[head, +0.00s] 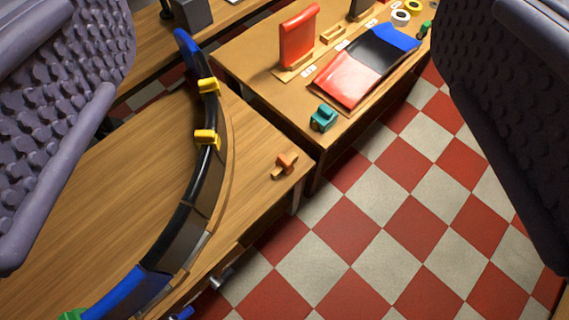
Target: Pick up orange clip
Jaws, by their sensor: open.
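The orange clip (285,163) lies on the wooden table near its right front corner. It is small and blocky, with a lighter brown part under its lower left end. My gripper (285,135) shows as two large grey textured fingers at the left and right edges of the head view. They are wide open with nothing between them, and the clip lies in the gap as seen from here, well beyond the fingers.
A curved black and blue duct section (190,190) with yellow clips (207,139) stands left of the orange clip. A teal clip (323,118) sits on the second table, near a red, black and blue curved panel (365,65) and an upright red panel (298,38). Checkered floor (380,210) is clear at right.

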